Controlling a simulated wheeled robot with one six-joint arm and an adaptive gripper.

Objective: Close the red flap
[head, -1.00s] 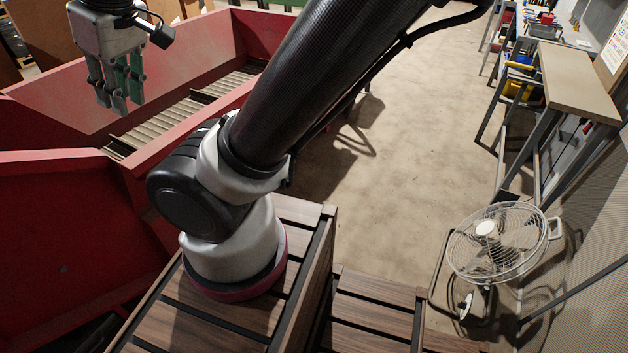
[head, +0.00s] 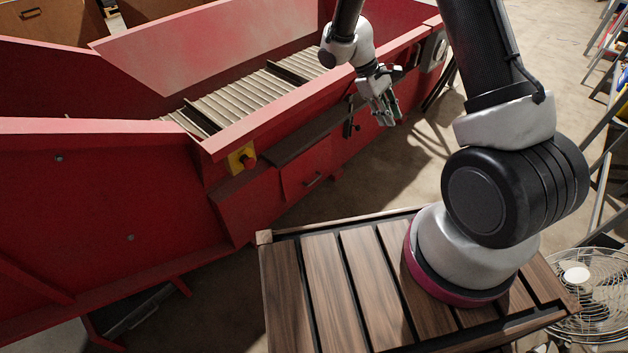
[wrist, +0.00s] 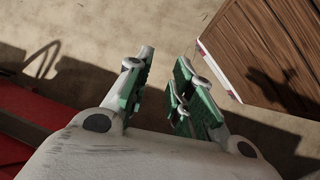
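A red machine (head: 150,205) with a slatted conveyor in its trough fills the left of the head view. On its near side, a red panel with a small dark handle (head: 308,168) looks like the red flap. I cannot tell clearly how far it stands open. My gripper (head: 385,112) is in front of the machine's side, to the right of and apart from that panel. In the wrist view my gripper (wrist: 163,78) has its green-padded fingers apart with only floor between them. A red edge of the machine (wrist: 35,125) shows at the left there.
A yellow box with a red button (head: 242,159) sits on the machine's side, left of the panel. My wooden slatted deck (head: 330,270) is in the foreground. A fan (head: 590,290) stands at the right. Bare floor (head: 440,145) lies right of the machine.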

